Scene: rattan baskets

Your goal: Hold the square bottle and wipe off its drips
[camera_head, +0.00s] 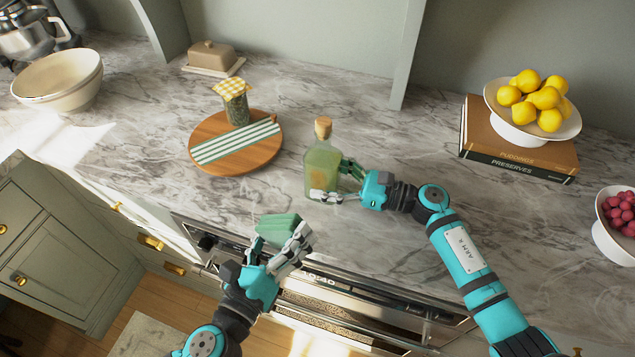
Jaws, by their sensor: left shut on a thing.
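The square bottle (321,163), clear glass with pale green-yellow contents and a cork stopper, stands upright on the marble counter. My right gripper (337,180) is at its lower right side, with one finger across the front and the other towards the back. Whether these fingers press on the glass cannot be told. My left gripper (286,240) is shut on a folded green cloth (277,227), near the counter's front edge, in front of and left of the bottle, apart from it. Drips are too small to make out.
A round wooden board (214,169) with a striped cloth and a jar (235,106) lies left of the bottle. Books (515,150) under a bowl of lemons (535,127) stand at the right. A bowl of red fruit (604,232) is at the right edge. The counter behind the bottle is clear.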

